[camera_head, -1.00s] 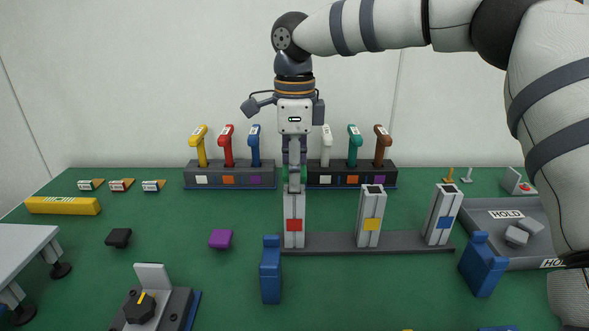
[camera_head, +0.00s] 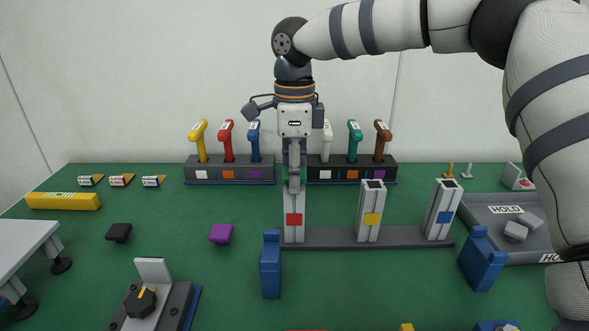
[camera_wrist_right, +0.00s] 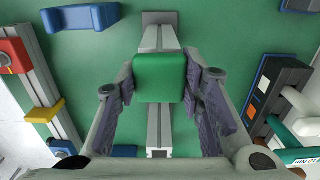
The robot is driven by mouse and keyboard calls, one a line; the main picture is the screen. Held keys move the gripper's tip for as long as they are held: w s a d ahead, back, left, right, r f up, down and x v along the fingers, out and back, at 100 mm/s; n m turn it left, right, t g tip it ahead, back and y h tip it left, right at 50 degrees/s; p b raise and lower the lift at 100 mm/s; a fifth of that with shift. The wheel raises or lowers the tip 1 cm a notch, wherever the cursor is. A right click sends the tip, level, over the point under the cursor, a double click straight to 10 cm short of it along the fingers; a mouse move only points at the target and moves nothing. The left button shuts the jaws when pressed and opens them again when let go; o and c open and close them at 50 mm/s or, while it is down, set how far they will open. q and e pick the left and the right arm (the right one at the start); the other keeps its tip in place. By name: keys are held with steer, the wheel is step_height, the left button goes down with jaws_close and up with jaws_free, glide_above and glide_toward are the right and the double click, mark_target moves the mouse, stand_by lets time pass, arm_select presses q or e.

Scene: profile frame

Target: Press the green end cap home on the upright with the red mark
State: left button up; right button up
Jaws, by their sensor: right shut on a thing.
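The upright with the red mark (camera_head: 294,221) stands at the left end of a grey base bar (camera_head: 340,238). My right gripper (camera_head: 294,180) is over the top of this upright, pointing down, and hides its top end. It is shut on the green end cap (camera_wrist_right: 160,78). In the wrist view the cap lies between the two fingers, in line with the grey upright (camera_wrist_right: 160,128). Whether the cap is fully seated cannot be told. My left gripper is not in view.
Uprights with a yellow mark (camera_head: 371,220) and a blue mark (camera_head: 444,217) stand to the right on the same bar. A blue bottle-like block (camera_head: 270,265) is in front. A black cap (camera_head: 118,232) and a purple cap (camera_head: 221,234) lie left. Racks of handles stand behind.

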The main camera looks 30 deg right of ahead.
steer(key=shift+f, duration=0.4)
stand_by(0.3)
steer(key=o, duration=1)
step_height(320, 180, up, 12)
